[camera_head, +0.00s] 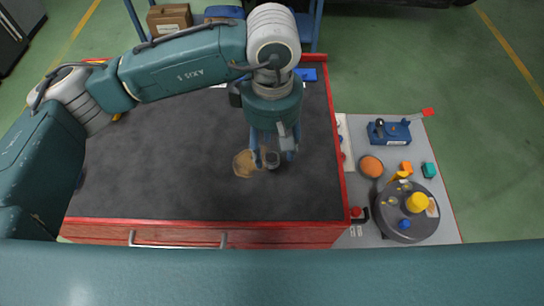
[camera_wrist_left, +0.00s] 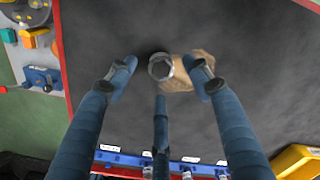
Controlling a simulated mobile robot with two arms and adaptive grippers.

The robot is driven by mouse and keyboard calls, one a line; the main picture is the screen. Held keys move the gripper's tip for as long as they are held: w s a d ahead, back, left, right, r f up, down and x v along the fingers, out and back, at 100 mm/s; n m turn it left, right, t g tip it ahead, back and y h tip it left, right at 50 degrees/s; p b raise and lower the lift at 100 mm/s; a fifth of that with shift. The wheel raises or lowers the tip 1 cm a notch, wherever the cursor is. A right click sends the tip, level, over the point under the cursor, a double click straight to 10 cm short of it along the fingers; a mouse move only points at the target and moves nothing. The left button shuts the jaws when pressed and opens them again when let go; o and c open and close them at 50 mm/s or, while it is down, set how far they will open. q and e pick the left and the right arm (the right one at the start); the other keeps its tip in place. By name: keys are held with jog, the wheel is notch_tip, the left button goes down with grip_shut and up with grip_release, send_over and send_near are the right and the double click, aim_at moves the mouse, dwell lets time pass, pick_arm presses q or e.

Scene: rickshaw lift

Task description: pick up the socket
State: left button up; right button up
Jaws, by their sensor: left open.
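The socket (camera_wrist_left: 160,67) is a small grey metal cylinder with an open top, standing on the dark mat of the red workbench. In the head view the socket (camera_head: 272,160) sits beside a tan patch (camera_head: 246,164) on the mat. My left gripper (camera_head: 273,158) reaches down from above, its blue fingers spread around the socket. In the left wrist view my left gripper (camera_wrist_left: 160,80) is open, with a finger on each side of the socket and a third finger below it, apart from it. My right gripper is not in view.
Right of the red workbench (camera_head: 336,120) lies a grey mat (camera_head: 351,132) with a round dark tray (camera_head: 385,222), an orange ball (camera_head: 371,166) and a blue fixture (camera_head: 390,132). A yellow object (camera_wrist_left: 297,160) lies at the wrist view's lower right.

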aim_at(272, 157)
pick_arm(q)
notch_tip(272, 157, down, 4)
jog(key=shift+s+p, duration=0.15)
jog(key=shift+p, duration=0.45)
grip_shut()
jog(key=shift+r, duration=0.1)
